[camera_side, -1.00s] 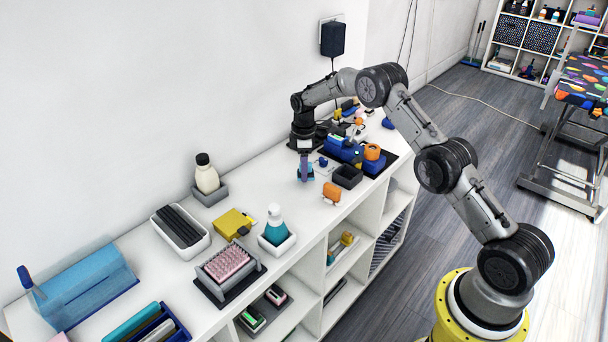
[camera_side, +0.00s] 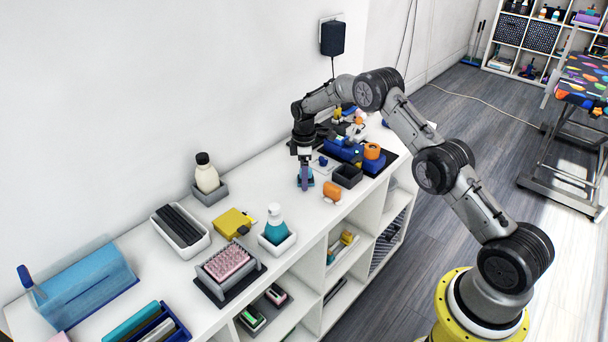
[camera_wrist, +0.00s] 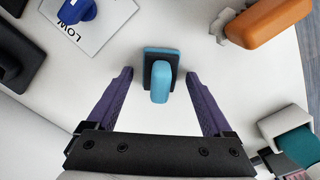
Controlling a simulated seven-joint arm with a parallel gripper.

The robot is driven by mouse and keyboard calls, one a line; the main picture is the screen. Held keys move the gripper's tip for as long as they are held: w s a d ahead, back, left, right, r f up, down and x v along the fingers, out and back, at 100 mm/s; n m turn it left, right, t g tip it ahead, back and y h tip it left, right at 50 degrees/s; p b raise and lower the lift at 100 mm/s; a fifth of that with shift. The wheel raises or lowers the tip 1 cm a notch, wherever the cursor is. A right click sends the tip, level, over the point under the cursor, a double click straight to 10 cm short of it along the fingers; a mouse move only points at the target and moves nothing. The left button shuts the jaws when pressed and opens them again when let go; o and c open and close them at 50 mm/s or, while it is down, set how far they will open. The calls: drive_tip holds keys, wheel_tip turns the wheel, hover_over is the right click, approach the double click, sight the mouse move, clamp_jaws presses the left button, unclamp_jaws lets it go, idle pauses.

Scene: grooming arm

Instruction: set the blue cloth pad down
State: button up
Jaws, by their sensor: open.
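The blue cloth pad (camera_wrist: 161,75) shows in the wrist view between the two purple fingers of my gripper (camera_wrist: 159,88). It has a raised light-blue grip on a flat, darker base and rests on the white bench top. There is a gap between each finger and the pad. My gripper is open and points down. In the side view my gripper (camera_side: 305,184) is low over the bench top, and the pad shows only as a bit of blue at the fingertips.
An orange-handled item (camera_side: 332,191) lies close to the right of my gripper. A dark open box (camera_side: 347,176) and a blue tray of items stand behind it. A white card (camera_wrist: 88,22) lies near the pad. The bench (camera_side: 255,178) is clear to the left of my gripper.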

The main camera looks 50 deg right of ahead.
wheel_tip(320, 180, up, 12)
drive_tip(key=s+a+r+m+t, duration=0.1)
drive_tip(key=s+a+r+m, duration=0.1)
drive_tip(key=s+a+r, duration=0.55)
drive_tip(key=s+a+r+m+t, duration=0.2)
drive_tip(key=s+r, duration=0.8)
drive_tip(key=r, duration=0.3)
drive_tip(key=s+a+f+m+t, duration=0.1)
drive_tip(key=s+a+m, duration=0.1)
drive_tip(key=s, duration=0.9)
drive_tip(key=s+a+f+m+t, duration=0.1)
drive_tip(key=s+a+f+m, duration=0.1)
drive_tip(key=s, duration=1)
drive_tip(key=shift+s+a+m+t, duration=0.25)
drive_tip(key=shift+a+m+t, duration=0.05)
drive_tip(key=shift+a+m, duration=0.25)
